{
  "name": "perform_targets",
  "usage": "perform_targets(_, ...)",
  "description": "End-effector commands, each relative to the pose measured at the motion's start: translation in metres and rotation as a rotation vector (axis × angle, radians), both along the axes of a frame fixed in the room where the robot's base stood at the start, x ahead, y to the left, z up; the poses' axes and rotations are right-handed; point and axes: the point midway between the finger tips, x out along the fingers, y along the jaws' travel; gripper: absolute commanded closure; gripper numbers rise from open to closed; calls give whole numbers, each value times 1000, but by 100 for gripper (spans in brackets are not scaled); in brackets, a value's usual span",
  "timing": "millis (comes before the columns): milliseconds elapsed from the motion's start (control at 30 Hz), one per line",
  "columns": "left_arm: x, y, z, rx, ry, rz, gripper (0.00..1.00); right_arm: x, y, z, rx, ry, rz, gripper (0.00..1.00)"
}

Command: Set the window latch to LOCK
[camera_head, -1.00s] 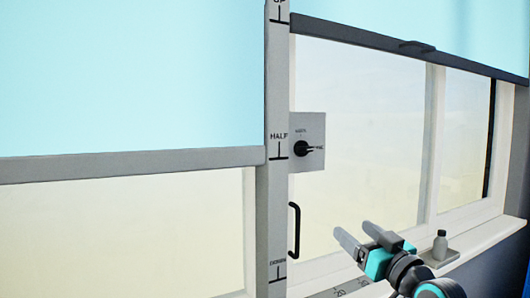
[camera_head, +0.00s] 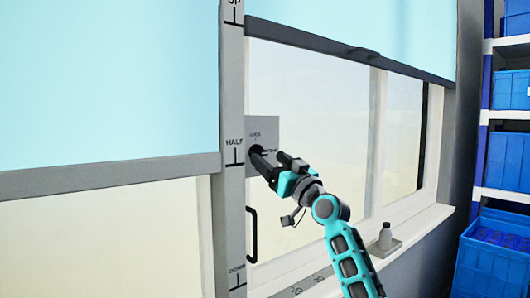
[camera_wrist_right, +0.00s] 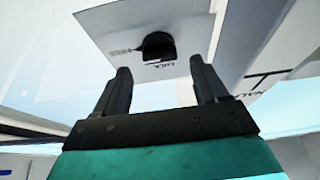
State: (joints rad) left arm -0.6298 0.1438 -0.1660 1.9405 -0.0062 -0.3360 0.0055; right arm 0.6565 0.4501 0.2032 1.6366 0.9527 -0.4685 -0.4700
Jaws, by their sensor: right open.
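The window latch is a black rotary knob on a square grey plate (camera_head: 262,128) at the window. Small labels sit above the knob and to its right; they are too small to read surely. In the head view my right gripper (camera_head: 266,166) is right in front of the knob and covers much of it. In the right wrist view the knob (camera_wrist_right: 158,45) lies just beyond and between the two fingertips of my open right gripper (camera_wrist_right: 162,78). The fingers look apart from the knob, with nothing between them. My left gripper is not in view.
A black handle (camera_head: 252,235) is below the plate. A grey post (camera_head: 232,200) with height marks stands left. Shelves with blue bins (camera_head: 508,152) are at the far right.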

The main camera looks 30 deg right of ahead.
Motion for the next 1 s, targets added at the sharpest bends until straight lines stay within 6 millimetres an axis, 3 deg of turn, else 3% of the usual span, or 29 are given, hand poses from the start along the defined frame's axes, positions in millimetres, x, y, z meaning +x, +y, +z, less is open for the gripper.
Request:
perform_targets(200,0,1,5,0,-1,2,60,23,2,10,1,0,0,28)
perform_targets(600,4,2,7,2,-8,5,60,28,3,11,0,1,1,28)
perform_targets(1000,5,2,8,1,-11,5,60,28,2,11,-1,1,0,65)
